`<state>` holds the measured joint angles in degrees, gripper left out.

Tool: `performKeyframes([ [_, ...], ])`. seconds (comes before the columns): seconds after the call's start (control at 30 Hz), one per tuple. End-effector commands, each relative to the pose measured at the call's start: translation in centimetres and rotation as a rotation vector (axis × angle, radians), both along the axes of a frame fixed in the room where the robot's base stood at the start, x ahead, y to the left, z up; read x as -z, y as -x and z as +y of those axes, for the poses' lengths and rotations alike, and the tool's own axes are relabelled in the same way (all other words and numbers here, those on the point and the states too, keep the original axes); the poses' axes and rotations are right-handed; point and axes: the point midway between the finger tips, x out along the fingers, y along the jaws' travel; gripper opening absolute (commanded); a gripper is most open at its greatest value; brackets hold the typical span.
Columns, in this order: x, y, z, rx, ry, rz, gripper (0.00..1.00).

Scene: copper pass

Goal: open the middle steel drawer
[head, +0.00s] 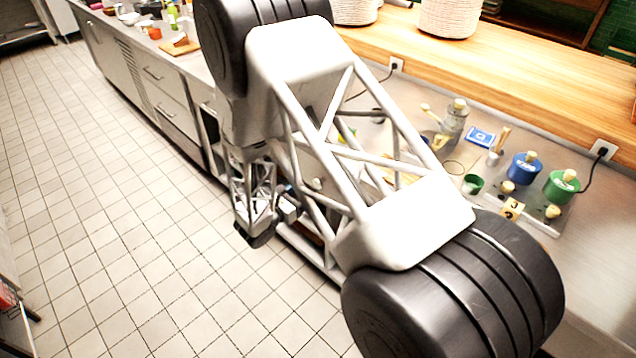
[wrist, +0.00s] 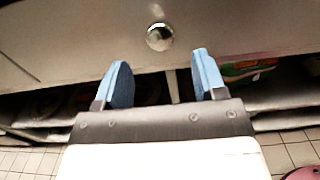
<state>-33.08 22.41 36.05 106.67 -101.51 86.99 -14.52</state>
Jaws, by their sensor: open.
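In the wrist view a steel drawer front (wrist: 235,25) with a round shiny knob (wrist: 159,37) fills the top. My gripper (wrist: 160,80) has two blue fingertips, spread wide and empty. The knob lies beyond the fingertips, about midway between them in the picture, and does not look gripped. I cannot tell the exact gap between the fingertips and the drawer front. In the head view my arm covers most of this part of the counter, and the fingertips are mostly hidden. Whether this is the middle drawer cannot be told for sure. The drawer front looks shut.
Below the drawer front is a dark open shelf space with a green and red item (wrist: 245,68). Cabinet drawers (head: 160,85) run along the counter to the left. Blue (head: 524,166) and green (head: 562,186) canisters stand on the countertop at right.

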Motion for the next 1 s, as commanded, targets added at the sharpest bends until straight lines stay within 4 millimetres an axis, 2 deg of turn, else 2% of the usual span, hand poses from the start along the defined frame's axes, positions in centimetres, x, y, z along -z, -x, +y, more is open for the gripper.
performKeyframes([
  [0.43,0.0,-0.7,-0.7,0.001,0.001,0.001,0.64],
  [1.0,0.0,-4.6,-4.7,0.001,0.001,0.001,0.64],
])
